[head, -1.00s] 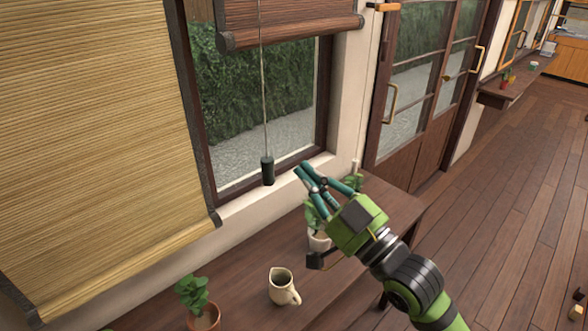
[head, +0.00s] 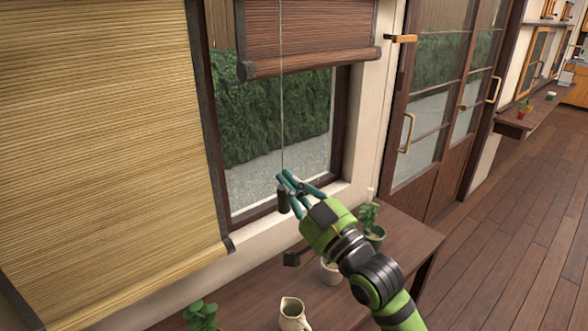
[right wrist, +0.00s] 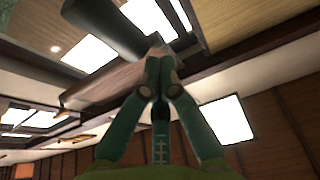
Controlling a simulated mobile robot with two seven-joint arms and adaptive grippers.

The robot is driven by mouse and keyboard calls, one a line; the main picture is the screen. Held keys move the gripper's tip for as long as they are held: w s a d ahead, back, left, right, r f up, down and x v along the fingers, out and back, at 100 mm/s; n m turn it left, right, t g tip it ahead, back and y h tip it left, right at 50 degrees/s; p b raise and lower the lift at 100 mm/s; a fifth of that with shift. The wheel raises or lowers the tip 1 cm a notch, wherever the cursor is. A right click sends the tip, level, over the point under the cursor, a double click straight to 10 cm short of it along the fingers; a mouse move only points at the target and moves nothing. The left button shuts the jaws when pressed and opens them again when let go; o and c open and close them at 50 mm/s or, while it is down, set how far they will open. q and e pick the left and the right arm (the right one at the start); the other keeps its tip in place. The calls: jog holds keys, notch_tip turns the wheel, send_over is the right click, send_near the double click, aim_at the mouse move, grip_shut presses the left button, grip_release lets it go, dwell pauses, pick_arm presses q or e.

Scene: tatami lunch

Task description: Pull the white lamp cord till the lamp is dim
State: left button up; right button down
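A thin pale cord (head: 282,120) hangs straight down in front of the brown blind and the window. A dark cylindrical pull (head: 283,201) is at its lower end. My right gripper (head: 284,177) has its teal fingertips at the cord, just above the pull and overlapping it in the head view. In the right wrist view a large dark cylinder (right wrist: 105,35), likely the pull, lies right by the fingertips (right wrist: 157,62), which are close together. I cannot tell whether they grip it. No lamp hanging from this cord shows. My left gripper is out of view.
A brown slatted blind (head: 310,35) covers the window top; a straw blind (head: 100,130) hangs to the left. Below, a wooden table (head: 395,235) bears potted plants (head: 370,222) and a cream jug (head: 293,315). Lit ceiling panels (right wrist: 228,122) show in the right wrist view.

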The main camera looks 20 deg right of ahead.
aim_at(286, 201)
jog(key=shift+f, duration=0.4)
notch_tip(286, 201, down, 4)
jog(key=b, duration=0.3)
jog(key=shift+f, duration=0.15)
